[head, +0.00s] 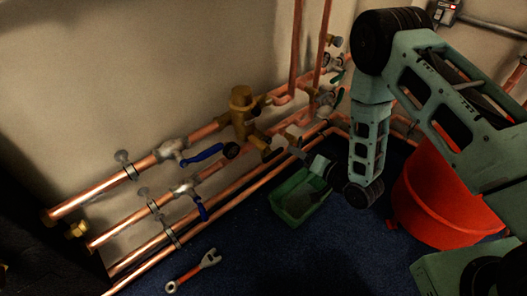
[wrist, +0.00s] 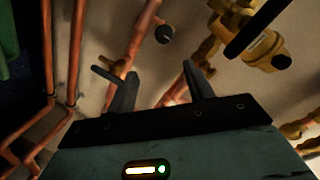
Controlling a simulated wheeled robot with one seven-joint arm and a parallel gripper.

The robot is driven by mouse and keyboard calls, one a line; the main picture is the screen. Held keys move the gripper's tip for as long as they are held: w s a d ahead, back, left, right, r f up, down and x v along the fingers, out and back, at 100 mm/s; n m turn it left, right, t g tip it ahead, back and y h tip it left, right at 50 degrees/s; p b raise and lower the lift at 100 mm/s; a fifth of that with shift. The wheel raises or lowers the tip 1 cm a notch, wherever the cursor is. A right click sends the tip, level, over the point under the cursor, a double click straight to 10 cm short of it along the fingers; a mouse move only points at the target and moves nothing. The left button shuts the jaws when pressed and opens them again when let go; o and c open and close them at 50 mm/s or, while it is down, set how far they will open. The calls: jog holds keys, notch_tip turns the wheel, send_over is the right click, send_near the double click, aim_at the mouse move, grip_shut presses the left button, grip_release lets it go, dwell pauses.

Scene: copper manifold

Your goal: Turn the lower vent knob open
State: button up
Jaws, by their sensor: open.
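My gripper (wrist: 160,82) is open in the wrist view, its two dark fingers apart with copper pipe behind the gap. Nothing is seen held between them. In the head view my gripper (head: 303,152) is low at the pipes, above the green tray. A dark round knob (wrist: 164,34) shows beyond the fingertips in the wrist view, apart from them. Another black knob (wrist: 281,62) sits on brass fittings at right. In the head view a dark round knob (head: 231,150) is beside the brass valve body (head: 241,112). I cannot tell which is the lower vent knob.
Copper pipes (head: 102,193) run along the wall, with blue lever handles (head: 203,156) on two valves. A green tray (head: 301,203) is on the blue floor below my gripper. A red bucket (head: 428,205) stands at right. A wrench (head: 192,272) lies on the floor.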

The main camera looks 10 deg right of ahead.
aim_at(269, 143)
jog(key=s+f+m+t+y, duration=0.1)
jog(key=s+f+y, duration=0.1)
jog(key=s+f, duration=0.1)
jog(key=b+x, duration=0.4)
jog(key=x, duration=1.2)
jog(key=shift+w+r+b, duration=0.15)
jog(key=shift+w+b, duration=0.2)
jog(key=shift+w, duration=0.15)
jog(key=c, duration=1)
